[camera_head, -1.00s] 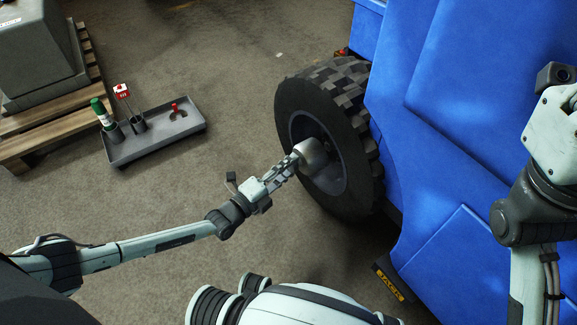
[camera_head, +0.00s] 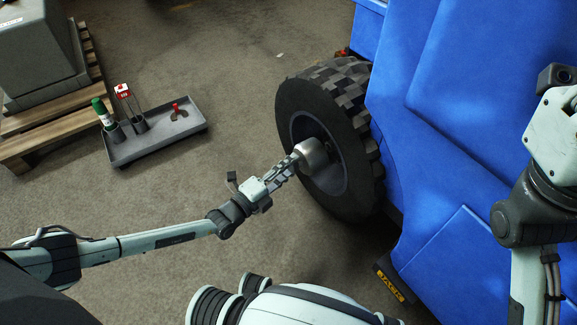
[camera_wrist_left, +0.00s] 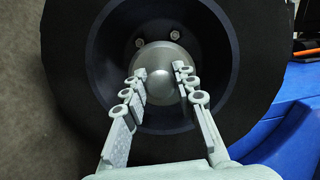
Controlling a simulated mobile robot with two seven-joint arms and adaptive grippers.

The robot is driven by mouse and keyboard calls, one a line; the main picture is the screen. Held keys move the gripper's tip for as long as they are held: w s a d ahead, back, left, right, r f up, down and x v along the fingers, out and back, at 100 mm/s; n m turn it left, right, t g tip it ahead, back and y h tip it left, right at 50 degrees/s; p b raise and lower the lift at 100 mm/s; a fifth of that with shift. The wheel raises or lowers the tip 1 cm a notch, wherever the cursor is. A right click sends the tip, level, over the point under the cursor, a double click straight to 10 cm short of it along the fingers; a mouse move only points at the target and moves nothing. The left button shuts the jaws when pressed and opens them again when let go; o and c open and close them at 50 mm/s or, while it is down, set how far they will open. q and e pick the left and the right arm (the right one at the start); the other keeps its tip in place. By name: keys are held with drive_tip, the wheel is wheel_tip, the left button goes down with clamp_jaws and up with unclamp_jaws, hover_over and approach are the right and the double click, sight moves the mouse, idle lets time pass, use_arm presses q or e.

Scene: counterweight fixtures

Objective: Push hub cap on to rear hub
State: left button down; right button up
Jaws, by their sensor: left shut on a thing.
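The grey metal hub cap (camera_head: 313,154) is at the middle of the rear wheel (camera_head: 310,185), in front of the hub. My left gripper (camera_head: 291,162) is shut on the hub cap, its fingers on either side of the cap's small knob. The left wrist view shows the cap (camera_wrist_left: 168,62) as a dome inside the dark rim, with my left gripper's fingertips (camera_wrist_left: 165,86) against it. Two bolts show on the hub face above the cap. The hub behind the cap is hidden, so I cannot tell whether the cap is seated. My right gripper is out of view.
The blue vehicle body (camera_head: 450,130) fills the right side. A grey tray (camera_head: 165,145) with a green-capped bottle, a red-and-white item and a small red-topped thing stands on the floor at left. A pallet (camera_head: 45,125) bears a grey block (camera_head: 40,50). Floor between is clear.

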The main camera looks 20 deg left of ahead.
sight(301, 160)
use_arm(q)
drive_tip(key=shift+d+x, duration=0.2)
drive_tip(key=shift+x, duration=0.7)
drive_tip(key=shift+d+x, duration=0.15)
drive_tip(key=shift+x, duration=0.8)
drive_tip(key=shift+d, duration=0.1)
drive_tip(key=shift+w+d, duration=0.7)
drive_tip(key=shift+w, duration=0.15)
idle(0.5)
drive_tip(key=c, duration=1.1)
unclamp_jaws()
drive_tip(key=v, duration=1.2)
drive_tip(key=shift+r, duration=0.1)
